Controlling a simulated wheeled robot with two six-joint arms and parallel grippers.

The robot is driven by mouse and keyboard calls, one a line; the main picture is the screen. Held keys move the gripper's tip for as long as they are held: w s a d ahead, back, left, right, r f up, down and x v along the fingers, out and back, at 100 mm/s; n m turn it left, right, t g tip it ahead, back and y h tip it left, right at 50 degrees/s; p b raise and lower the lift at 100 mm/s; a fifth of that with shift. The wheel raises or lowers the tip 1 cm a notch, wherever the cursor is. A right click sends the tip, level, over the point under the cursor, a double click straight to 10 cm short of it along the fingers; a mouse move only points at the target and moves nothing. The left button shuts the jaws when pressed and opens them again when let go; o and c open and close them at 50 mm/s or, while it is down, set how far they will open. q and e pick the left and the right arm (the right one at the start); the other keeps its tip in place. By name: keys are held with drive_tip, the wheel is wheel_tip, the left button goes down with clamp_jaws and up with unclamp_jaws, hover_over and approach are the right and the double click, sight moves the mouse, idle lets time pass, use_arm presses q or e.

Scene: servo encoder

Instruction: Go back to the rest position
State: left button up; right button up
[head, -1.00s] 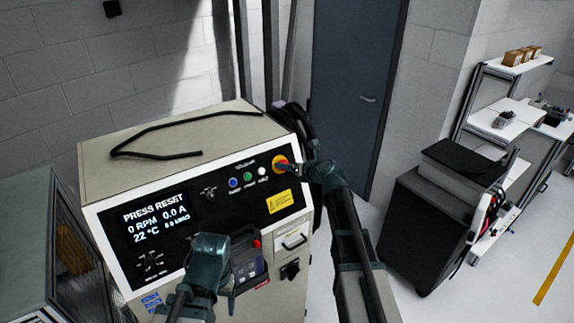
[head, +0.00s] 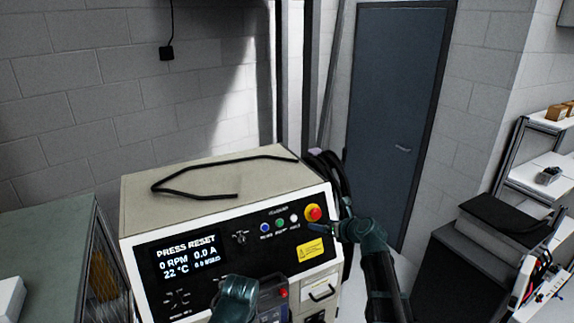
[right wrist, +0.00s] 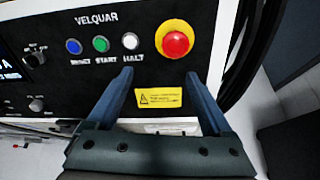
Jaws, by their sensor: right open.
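The cream test cabinet (head: 146,204) has a black front panel whose display (head: 187,252) reads "PRESS RESET", "0 RPM 0.0 A" and "22 °C". A red stop button with a yellow collar (head: 314,212) is at the panel's upper right; it also shows in the right wrist view (right wrist: 175,43). My right gripper (head: 318,229) is open and empty, just below this button. In the right wrist view its fingers (right wrist: 157,90) straddle the yellow label (right wrist: 158,98). My left gripper (head: 236,296) is low in front of the cabinet beside a dark device (head: 273,302); its fingers are hidden.
Blue, green and white buttons sit left of the red one. A black cable (head: 180,191) lies on the cabinet top. A glass-sided cabinet (head: 60,250) stands at left, a dark cart (head: 465,260) at right, and a door (head: 395,120) behind. Floor shows between cabinet and cart.

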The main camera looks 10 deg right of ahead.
drive_tip(key=s+a+f+n+g+h, duration=0.2)
drive_tip(key=s+f+n+g, duration=0.15)
drive_tip(key=s+n, duration=0.65)
drive_tip(key=s+a+f+n+g+h, duration=0.1)
drive_tip(key=s+f+n+g, duration=0.25)
drive_tip(key=s+n, duration=0.6)
drive_tip(key=s+a+f+n+g+h, duration=0.2)
drive_tip(key=s+f+n+g, duration=0.3)
drive_tip(key=n, duration=0.9)
drive_tip(key=s+a+f+n+b, duration=0.1)
drive_tip(key=s+a+f+b, duration=0.1)
drive_tip(key=f+b, duration=0.5)
drive_tip(key=s+a+f+n+b, duration=0.1)
drive_tip(key=s+a+f+b, duration=0.2)
drive_tip(key=a+f+b, duration=0.2)
drive_tip(key=s+a+f+n+h+b, duration=0.1)
drive_tip(key=a+f+b, duration=0.3)
drive_tip(key=f+b, duration=0.5)
drive_tip(key=shift+s+f+n+t+b, duration=0.3)
drive_tip(key=shift+s+n+b, duration=0.15)
drive_tip(key=shift+s+b, duration=0.3)
drive_tip(key=shift+r, duration=0.1)
